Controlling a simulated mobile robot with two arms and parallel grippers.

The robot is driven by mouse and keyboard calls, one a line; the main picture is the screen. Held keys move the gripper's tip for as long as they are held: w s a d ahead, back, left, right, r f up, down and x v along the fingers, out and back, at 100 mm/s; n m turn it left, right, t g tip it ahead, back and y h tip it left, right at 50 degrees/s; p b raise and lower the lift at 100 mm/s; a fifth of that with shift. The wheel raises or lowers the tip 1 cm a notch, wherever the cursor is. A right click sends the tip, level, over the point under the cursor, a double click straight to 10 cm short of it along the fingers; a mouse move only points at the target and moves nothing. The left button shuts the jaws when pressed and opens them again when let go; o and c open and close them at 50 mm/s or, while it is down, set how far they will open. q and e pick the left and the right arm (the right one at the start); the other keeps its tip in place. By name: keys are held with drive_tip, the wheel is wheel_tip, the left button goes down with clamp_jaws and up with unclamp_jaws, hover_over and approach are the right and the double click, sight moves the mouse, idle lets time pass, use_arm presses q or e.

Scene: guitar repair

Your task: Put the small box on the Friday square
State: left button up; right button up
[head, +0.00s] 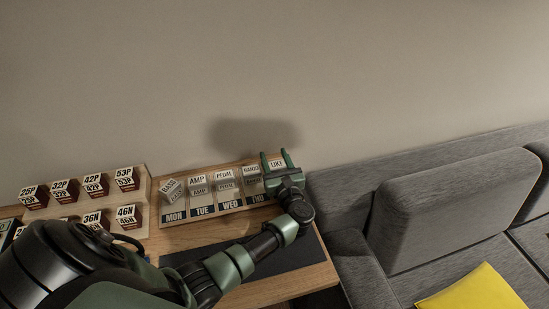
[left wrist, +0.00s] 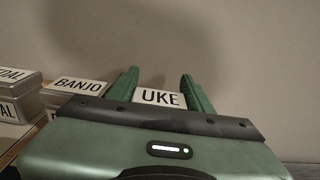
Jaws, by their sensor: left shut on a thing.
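My left gripper (head: 275,154) is shut on the small box labelled UKE (head: 277,163), at the right end of the day board (head: 217,206). In the left wrist view the UKE box (left wrist: 160,98) sits between the two green fingers of the gripper (left wrist: 160,75). MON, TUE, WED and THU can be read on the board. The Friday square is not seen; my gripper and wrist cover the board's right end. Whether the UKE box touches the board cannot be told. My right gripper is not in view.
Boxes labelled BASS (head: 170,187), AMP (head: 196,180), PEDAL (head: 225,175) and BANJO (head: 251,170) stand along the board, BANJO closest to the UKE box. A wooden rack (head: 143,181) with several dark-red boxes is at left. A grey sofa (head: 435,215) stands right of the table.

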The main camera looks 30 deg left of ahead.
use_arm(q)
drive_tip(key=o, duration=1.1)
drive_tip(key=shift+o, duration=0.2)
drive_tip(key=shift+r+p, duration=0.15)
drive_tip(key=shift+p, duration=0.15)
drive_tip(key=shift+s+d, duration=0.15)
drive_tip(key=shift+d, duration=0.15)
drive_tip(key=b+v, duration=0.2)
drive_tip(key=v, duration=0.8)
drive_tip(key=shift+s+d, duration=0.2)
drive_tip(key=shift+s, duration=0.1)
drive_tip(key=shift+s+d, duration=0.25)
drive_tip(key=shift+s, duration=0.05)
